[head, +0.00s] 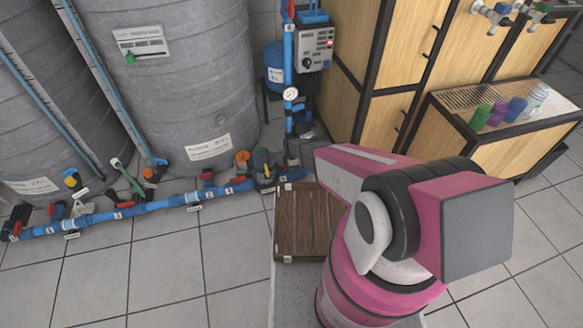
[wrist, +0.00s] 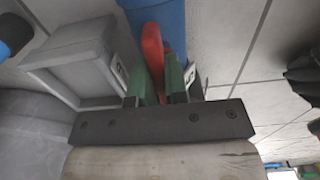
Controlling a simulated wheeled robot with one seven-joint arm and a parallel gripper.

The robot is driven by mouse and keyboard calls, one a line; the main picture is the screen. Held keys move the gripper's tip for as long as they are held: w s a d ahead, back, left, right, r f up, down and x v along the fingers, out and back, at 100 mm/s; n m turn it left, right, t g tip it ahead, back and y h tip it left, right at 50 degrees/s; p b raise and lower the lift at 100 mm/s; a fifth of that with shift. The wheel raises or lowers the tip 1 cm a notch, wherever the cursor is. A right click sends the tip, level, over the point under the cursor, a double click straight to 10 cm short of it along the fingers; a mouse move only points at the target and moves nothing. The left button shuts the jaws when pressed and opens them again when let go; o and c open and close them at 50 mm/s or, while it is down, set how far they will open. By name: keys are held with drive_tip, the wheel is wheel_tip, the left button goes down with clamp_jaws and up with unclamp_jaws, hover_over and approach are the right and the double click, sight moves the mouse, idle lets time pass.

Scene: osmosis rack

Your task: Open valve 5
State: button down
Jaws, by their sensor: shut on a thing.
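In the wrist view a red valve handle (wrist: 153,45) stands beside a blue pipe (wrist: 156,14). The two green fingers of my gripper (wrist: 158,82) are one on each side of the handle and shut on it. A small white label sits at the left finger and another at the right; I cannot read their numbers clearly. In the head view my pink arm reaches toward the right end of the blue pipe line (head: 158,206), and it hides the gripper and the held handle.
A grey box (wrist: 75,65) stands close left of my fingers. Large grey tanks (head: 190,80) rise behind the pipe line. Wooden cabinets (head: 390,60) stand at the back right. The tiled floor in front of the pipes is clear.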

idle(0.3)
drive_tip(key=c, duration=1.1)
unclamp_jaws()
drive_tip(key=shift+c, duration=0.2)
drive_tip(key=shift+r, duration=0.1)
wheel_tip(320, 180, up, 11)
drive_tip(key=s+d+r+m, duration=0.6)
drive_tip(key=r+m, duration=0.1)
drive_tip(key=r, duration=0.4)
drive_tip(key=s+d+r+m, duration=0.6)
drive_tip(key=r+m, duration=0.1)
drive_tip(key=r, duration=0.4)
drive_tip(key=s+d+r+m, duration=0.7)
drive_tip(key=r, duration=0.4)
drive_tip(key=shift+r, duration=0.4)
